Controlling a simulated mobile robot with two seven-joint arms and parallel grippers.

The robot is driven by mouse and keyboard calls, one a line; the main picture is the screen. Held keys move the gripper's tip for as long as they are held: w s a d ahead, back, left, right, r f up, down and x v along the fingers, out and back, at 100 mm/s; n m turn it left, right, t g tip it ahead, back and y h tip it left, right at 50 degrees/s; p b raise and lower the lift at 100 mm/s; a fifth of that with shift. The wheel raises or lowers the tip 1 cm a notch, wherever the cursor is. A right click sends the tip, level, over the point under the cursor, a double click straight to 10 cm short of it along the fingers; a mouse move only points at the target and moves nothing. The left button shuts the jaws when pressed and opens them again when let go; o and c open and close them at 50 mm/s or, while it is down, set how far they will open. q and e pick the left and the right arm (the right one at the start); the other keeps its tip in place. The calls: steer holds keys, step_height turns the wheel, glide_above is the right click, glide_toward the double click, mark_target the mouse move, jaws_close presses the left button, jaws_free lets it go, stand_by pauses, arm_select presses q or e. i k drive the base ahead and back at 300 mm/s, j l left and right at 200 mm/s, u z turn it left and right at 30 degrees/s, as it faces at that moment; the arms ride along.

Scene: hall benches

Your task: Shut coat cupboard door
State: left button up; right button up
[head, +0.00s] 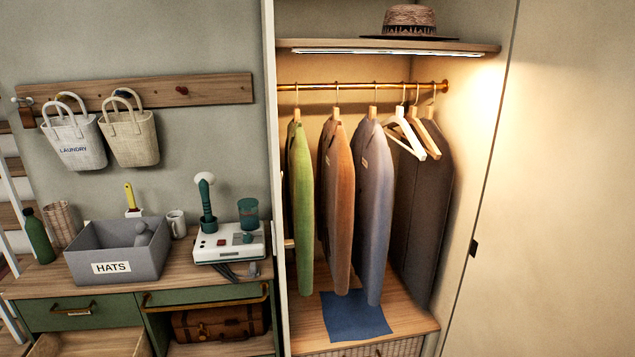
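The coat cupboard (459,130) stands open, with its lit inside in full view. A broad plain beige panel (570,200) fills the right side and looks like the door swung open; I cannot tell this for certain. A small black fitting (474,248) sits on the line between this panel and the cupboard's side wall. A pale upright (271,150) edges the opening on the left, with a small light-coloured piece (289,243) on it. No handle shows on the beige panel. Neither of my grippers is in view.
Several garments (338,200) hang from a brass rail (300,87) inside, above a blue cloth (355,315). A hat (409,20) lies on the shelf (290,43). Left stands a green cabinet (85,312) with an open drawer (95,343), a grey HATS bin (115,268) and a white device (228,245).

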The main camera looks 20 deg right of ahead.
mark_target(550, 271)
steer(key=k+l, duration=0.25)
steer(key=l, duration=0.2)
steer(key=k+l+u, duration=0.1)
steer(key=k+l, duration=0.2)
steer(key=l, duration=0.2)
steer(key=k+l, duration=0.25)
steer(key=l, duration=0.15)
steer(key=k+l+u, duration=0.1)
steer(key=k+l, duration=0.2)
steer(key=l, duration=0.15)
steer(key=k+l, duration=0.1)
steer(key=l, duration=0.25)
steer(key=k+l, duration=0.1)
steer(key=l, duration=0.6)
steer(key=l+u, duration=0.15)
steer(key=l, duration=1.35)
steer(key=i+l+u, duration=0.1)
steer(key=l+u, duration=0.25)
steer(key=l, duration=1.15)
steer(key=k+l+u, duration=0.1)
steer(key=l+u, duration=0.25)
steer(key=l, duration=1.15)
